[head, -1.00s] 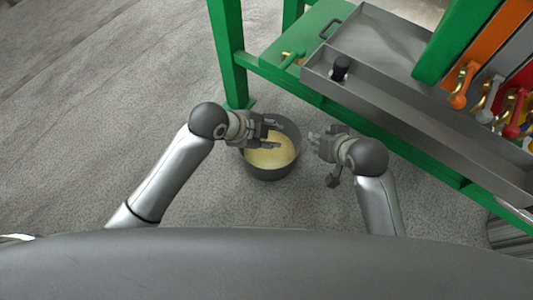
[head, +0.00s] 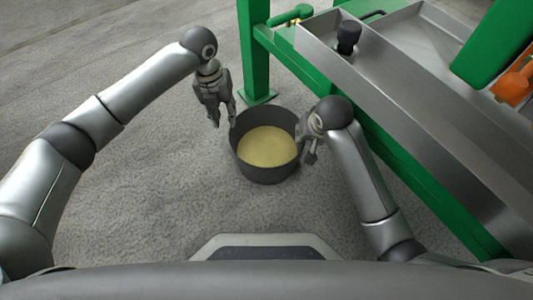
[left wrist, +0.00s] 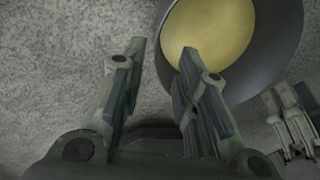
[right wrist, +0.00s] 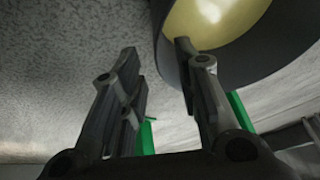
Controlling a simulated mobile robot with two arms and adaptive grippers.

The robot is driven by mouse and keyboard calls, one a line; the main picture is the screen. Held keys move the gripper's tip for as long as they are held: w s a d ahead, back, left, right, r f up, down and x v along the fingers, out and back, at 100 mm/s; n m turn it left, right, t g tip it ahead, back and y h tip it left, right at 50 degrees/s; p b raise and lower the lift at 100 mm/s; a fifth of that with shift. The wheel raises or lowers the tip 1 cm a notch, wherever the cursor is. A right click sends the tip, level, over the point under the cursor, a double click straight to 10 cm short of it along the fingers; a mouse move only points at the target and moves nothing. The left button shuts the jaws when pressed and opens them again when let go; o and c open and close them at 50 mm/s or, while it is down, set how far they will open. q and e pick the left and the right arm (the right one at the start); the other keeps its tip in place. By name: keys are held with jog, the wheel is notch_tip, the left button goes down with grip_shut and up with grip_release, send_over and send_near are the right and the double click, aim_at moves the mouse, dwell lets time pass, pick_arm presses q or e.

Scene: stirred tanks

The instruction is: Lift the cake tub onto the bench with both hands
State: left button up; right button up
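The cake tub is a dark grey round tub (head: 262,175) with pale yellow contents, upright on the floor beside a green bench leg. My left gripper (head: 226,113) is open, pointing down at the tub's upper left side. In the left wrist view its fingers (left wrist: 163,55) are apart, and one overlaps the tub's rim. My right gripper (head: 309,152) is at the tub's right side, partly hidden by its own wrist. In the right wrist view its fingers (right wrist: 157,50) are apart, with one overlapping the tub. Whether either gripper touches the tub I cannot tell.
The bench has a green frame (head: 253,45) and a grey metal tray top (head: 425,110). A black knob (head: 348,37) stands on the tray. An orange handle (head: 518,82) is at the far right. The floor (head: 130,60) left of the tub is clear.

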aim_at(232, 136)
pick_arm(q)
jog(key=shift+f, duration=0.1)
pick_arm(e)
jog(key=shift+f, duration=0.1)
